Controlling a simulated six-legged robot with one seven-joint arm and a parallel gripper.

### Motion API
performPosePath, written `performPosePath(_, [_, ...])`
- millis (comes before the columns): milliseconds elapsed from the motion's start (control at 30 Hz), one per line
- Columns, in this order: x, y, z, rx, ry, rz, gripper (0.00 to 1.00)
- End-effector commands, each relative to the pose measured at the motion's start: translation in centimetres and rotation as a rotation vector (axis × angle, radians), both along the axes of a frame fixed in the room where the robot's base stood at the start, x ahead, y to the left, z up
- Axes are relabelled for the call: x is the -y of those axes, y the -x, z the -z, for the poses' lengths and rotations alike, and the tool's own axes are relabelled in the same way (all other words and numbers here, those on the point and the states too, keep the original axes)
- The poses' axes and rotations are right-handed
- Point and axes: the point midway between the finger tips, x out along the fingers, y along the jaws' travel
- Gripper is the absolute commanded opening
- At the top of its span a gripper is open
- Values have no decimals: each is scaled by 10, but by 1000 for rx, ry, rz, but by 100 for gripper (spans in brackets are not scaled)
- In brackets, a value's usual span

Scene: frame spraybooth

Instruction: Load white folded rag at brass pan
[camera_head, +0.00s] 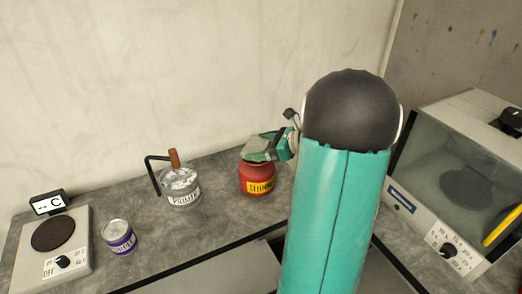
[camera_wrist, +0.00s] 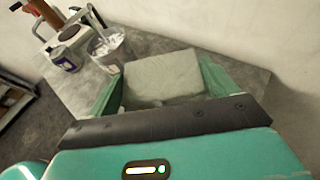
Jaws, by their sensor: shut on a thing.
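My gripper (camera_head: 268,147) is at the back of the grey bench, above the red thinner can (camera_head: 257,179). In the wrist view my gripper (camera_wrist: 160,82) is shut on the white folded rag (camera_wrist: 162,76), a pale flat block between the two green fingers. In the head view the rag (camera_head: 254,149) shows only as a small pale patch beside the fingers, over the can's top. I cannot tell whether it touches the can. No brass pan can be made out in either view; my arm covers part of the bench.
A primer can (camera_head: 183,190) with a brown-handled tool stands left of the thinner can. A purple-labelled can (camera_head: 120,238) and a hotplate (camera_head: 68,262) with a dark disc are farther left. A glass-fronted box (camera_head: 446,190) stands at right. The wall is close behind.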

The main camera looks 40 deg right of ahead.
Motion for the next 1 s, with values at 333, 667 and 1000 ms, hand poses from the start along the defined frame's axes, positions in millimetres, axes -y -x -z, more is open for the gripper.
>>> performPosePath(333, [0, 0, -26, 1, 3, -1, 64])
performPosePath(667, [0, 0, -47, 0, 1, 0, 64])
performPosePath(1000, [0, 0, -48, 0, 0, 0, 64])
